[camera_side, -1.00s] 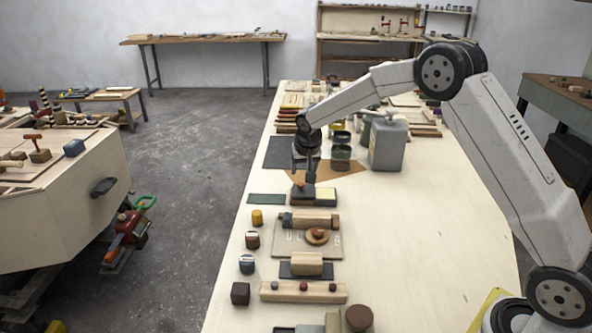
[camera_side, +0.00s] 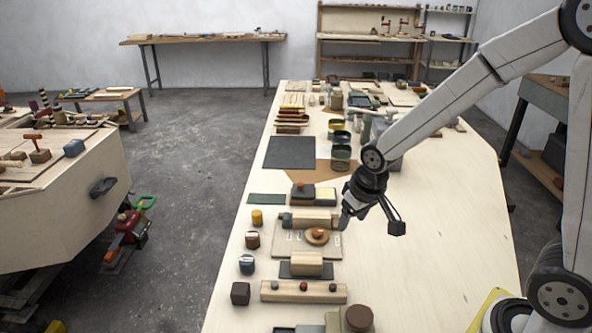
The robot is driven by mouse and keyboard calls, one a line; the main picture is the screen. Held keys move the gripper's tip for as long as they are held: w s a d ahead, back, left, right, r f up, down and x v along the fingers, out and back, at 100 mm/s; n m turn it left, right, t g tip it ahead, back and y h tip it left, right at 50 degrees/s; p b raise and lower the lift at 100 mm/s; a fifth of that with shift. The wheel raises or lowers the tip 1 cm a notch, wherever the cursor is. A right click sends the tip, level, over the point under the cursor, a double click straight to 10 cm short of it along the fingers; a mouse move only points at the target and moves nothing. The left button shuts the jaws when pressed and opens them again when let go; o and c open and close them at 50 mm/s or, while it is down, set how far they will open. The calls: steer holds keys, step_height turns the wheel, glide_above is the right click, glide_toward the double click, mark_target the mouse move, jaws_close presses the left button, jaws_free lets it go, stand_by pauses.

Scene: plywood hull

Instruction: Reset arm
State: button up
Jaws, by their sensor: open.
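My gripper (camera_side: 372,222) is open and empty above the middle of the long pale workbench (camera_side: 440,240). It is tilted, with its fingers spread apart, just right of a wooden block with a dark end (camera_side: 308,220). A board with a round wooden piece (camera_side: 317,236) lies to its lower left. A dark block with a brown knob and a yellow-topped block (camera_side: 325,196) stand together to its upper left. My forearm hides most of a grey canister (camera_side: 391,162).
Small jars and blocks line the left bench edge, including a yellow jar (camera_side: 257,217) and a dark cube (camera_side: 240,293). Green cups (camera_side: 341,155) stand farther back. The bench's right side is clear. A plywood hull (camera_side: 65,210) stands at left.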

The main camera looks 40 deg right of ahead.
steer(key=s+a+f+n, duration=0.1)
steer(key=s, duration=0.7)
